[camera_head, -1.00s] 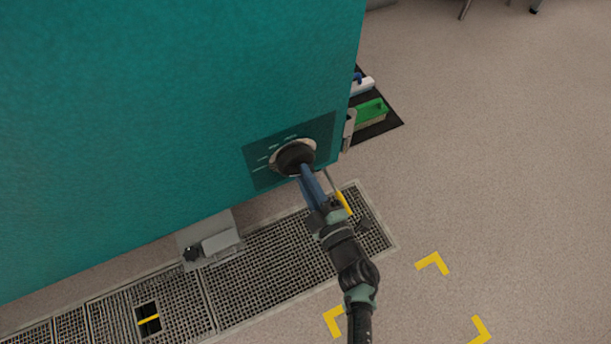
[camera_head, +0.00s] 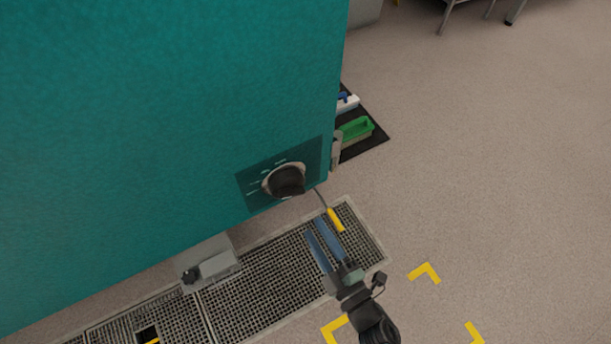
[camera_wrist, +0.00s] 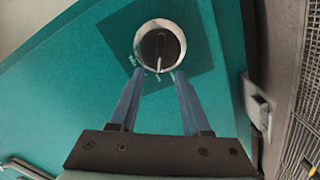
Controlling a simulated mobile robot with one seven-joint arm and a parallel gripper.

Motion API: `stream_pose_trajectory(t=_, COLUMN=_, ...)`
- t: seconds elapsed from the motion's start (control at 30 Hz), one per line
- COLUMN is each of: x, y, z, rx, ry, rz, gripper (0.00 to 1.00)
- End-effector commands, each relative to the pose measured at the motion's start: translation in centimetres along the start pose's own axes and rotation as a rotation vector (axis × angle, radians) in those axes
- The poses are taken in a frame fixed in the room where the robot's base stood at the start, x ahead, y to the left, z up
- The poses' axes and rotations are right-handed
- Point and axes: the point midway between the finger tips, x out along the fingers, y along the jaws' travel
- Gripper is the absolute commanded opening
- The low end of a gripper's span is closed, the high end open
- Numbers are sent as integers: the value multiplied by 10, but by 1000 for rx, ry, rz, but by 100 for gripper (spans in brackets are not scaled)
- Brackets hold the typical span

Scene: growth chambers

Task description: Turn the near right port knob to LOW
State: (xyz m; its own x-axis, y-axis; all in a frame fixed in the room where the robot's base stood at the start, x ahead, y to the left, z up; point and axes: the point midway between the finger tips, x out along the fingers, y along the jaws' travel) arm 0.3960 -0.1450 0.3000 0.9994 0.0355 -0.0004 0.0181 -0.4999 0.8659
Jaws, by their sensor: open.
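The port knob (camera_head: 286,181) is a black knob in a pale round collar on a dark teal panel (camera_head: 250,195) of the teal chamber wall. Pale marks lie around it, too small to read. In the wrist view the knob (camera_wrist: 160,48) is dark with a pale pointer line toward the bottom of that picture. My gripper (camera_head: 318,240) is open and empty, its two blue fingers apart. It stands off from the knob, below and right of it in the head view. In the wrist view the fingertips (camera_wrist: 158,75) appear just below the collar.
A grey box (camera_head: 212,268) sits low at the wall's foot. A metal floor grating (camera_head: 270,290) runs below, with a yellow-handled tool (camera_head: 335,220) near my fingers. A green tray (camera_head: 356,130) lies on a black mat at right. Open floor extends to the right.

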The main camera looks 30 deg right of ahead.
Motion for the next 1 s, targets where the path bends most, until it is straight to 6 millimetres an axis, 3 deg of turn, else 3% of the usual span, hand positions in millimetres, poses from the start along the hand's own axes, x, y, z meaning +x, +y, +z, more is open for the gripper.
stream_pose_trajectory(t=0.1, x=-21, y=1, z=0, rx=1, ry=-3, rz=-1, gripper=48)
stream_pose_trajectory(t=0.3, x=-35, y=0, z=0, rx=0, ry=-1, rz=1, gripper=48)
stream_pose_trajectory(t=1.0, x=-36, y=0, z=0, rx=0, ry=-1, rz=0, gripper=48)
